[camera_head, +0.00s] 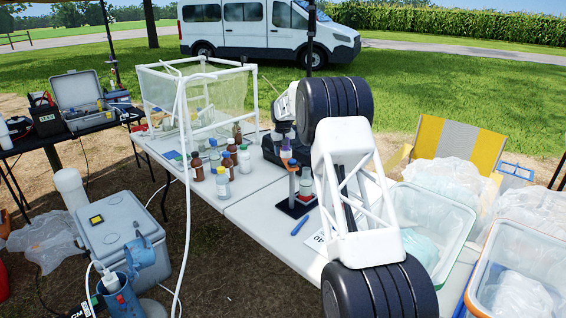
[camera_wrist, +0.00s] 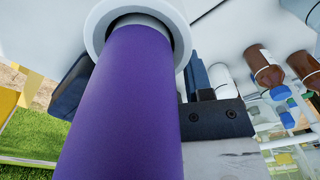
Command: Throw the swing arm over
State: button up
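A purple cylinder (camera_wrist: 120,105) with a white collar (camera_wrist: 95,30) fills the middle of the wrist view, very close to the camera. A small purple part (camera_head: 286,153) shows in the head view just below my gripper (camera_head: 284,130), beside a black device (camera_head: 270,150) on the white table. The purple part may belong to the swing arm; I cannot tell for sure. Dark blocks show on both sides of the cylinder in the wrist view. The cylinder hides any contact, so I cannot tell whether my gripper is closed on it.
A framed clear enclosure (camera_head: 215,90) stands behind left. Clear bins (camera_head: 440,215) and a yellow-grey panel (camera_head: 468,145) are right. A blue pen (camera_head: 299,226) lies in front.

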jog(key=shift+c, duration=1.2)
jog(key=d+m, duration=0.5)
jog(key=d, duration=0.2)
jog(key=shift+m, duration=0.4)
jog(key=shift+d, duration=0.15)
jog(key=s+d+m, duration=0.3)
jog(key=d+m, duration=0.2)
jog(key=d, duration=0.1)
jog(key=shift+m, duration=0.3)
jog(key=shift+s+d+m, duration=0.2)
jog(key=shift+s+m, duration=0.1)
jog(key=shift+s, duration=0.05)
jog(key=shift+o, duration=1.4)
